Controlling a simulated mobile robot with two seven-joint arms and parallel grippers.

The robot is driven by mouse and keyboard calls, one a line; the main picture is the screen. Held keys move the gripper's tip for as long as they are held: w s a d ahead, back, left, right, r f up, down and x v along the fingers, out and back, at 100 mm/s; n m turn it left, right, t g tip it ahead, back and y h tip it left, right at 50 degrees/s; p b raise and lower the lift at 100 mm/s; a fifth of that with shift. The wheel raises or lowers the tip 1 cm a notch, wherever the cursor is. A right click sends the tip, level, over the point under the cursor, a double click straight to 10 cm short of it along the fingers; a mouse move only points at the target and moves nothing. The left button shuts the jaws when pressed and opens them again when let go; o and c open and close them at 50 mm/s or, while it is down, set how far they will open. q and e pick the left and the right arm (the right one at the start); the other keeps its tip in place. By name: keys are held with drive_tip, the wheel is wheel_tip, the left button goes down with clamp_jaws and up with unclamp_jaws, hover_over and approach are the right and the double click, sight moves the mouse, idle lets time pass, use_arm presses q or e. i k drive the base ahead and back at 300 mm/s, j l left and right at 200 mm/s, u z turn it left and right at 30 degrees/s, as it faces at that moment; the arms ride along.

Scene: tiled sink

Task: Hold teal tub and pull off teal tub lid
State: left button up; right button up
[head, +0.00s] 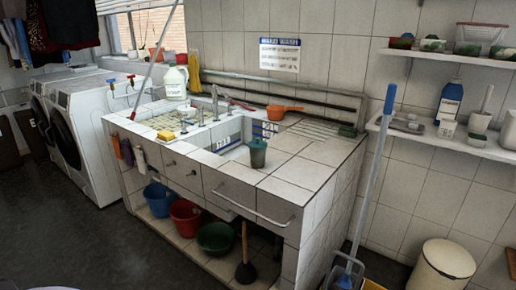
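The teal tub (258,159) is a small upright container at the front rim of the sink basin, near the middle of the view. Its teal lid (258,144) sits on top of it. Neither of my grippers is in view, and nothing is touching the tub. The side of the tub facing the wall is hidden.
The tiled counter (305,172) is clear to the right of the tub. An orange dipper (277,112) lies behind it, and the faucet (215,103) rises to the left. A towel bar (245,208) runs along the counter front. A blue-handled mop (376,165) leans at the right.

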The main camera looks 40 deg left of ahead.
sight(257, 144)
drive_tip(key=i+j, duration=0.1)
drive_tip(key=j, duration=0.3)
drive_tip(key=i+j, duration=0.1)
drive_tip(key=j, duration=0.25)
drive_tip(key=i+j, duration=0.1)
drive_tip(key=j, duration=0.3)
drive_tip(key=i+j, duration=0.1)
drive_tip(key=j, duration=0.3)
drive_tip(key=i+j, duration=0.15)
drive_tip(key=j, duration=0.2)
